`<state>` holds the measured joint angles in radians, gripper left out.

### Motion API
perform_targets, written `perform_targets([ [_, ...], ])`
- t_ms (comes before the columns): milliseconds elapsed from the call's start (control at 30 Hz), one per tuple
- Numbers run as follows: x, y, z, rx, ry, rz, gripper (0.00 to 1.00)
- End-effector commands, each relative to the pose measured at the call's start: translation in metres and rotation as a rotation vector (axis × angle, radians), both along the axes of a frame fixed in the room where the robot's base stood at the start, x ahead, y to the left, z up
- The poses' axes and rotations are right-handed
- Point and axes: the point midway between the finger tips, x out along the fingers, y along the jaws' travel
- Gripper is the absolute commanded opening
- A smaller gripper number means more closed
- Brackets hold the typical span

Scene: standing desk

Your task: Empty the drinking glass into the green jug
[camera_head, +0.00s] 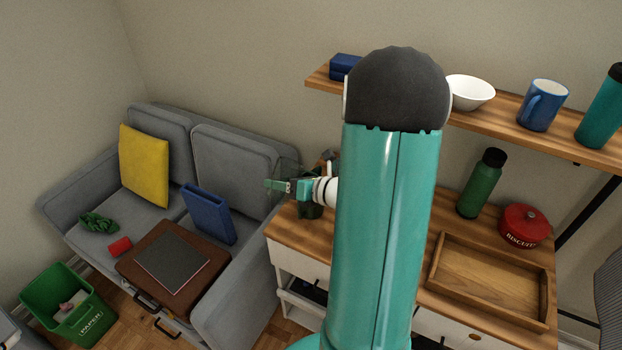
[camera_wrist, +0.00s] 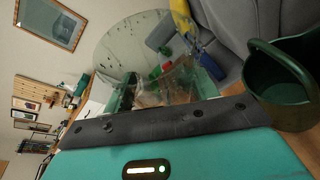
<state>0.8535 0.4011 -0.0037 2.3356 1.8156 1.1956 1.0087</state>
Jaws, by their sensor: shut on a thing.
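My gripper (camera_head: 284,187) is left of my arm in the head view, near the left end of the desk. It is shut on the clear drinking glass (camera_wrist: 128,42), whose large round rim fills the upper middle of the wrist view. In the head view the glass is faint. I cannot tell its contents or exact tilt; sofa things show through it. The dark green jug (camera_wrist: 286,92) has an open mouth and a looped handle. It is right of the glass in the wrist view, apart from it. In the head view my arm and gripper partly hide the jug (camera_head: 310,210).
The wooden desk (camera_head: 400,233) holds a wooden tray (camera_head: 490,308), a red biscuit tin (camera_head: 524,225) and a green bottle (camera_head: 482,184). A shelf (camera_head: 510,103) with a bowl and mug hangs above. A grey sofa (camera_head: 225,150) stands left, with a green bin (camera_head: 62,320) beside it.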

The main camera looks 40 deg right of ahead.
Motion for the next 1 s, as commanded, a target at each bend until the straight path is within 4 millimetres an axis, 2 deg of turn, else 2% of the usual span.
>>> perform_targets([
  [600, 0.001, 0.024, -0.027, -0.478, -0.004, -0.003, 0.26],
  [1000, 0.001, 0.026, -0.031, -0.590, -0.006, -0.006, 0.26],
])
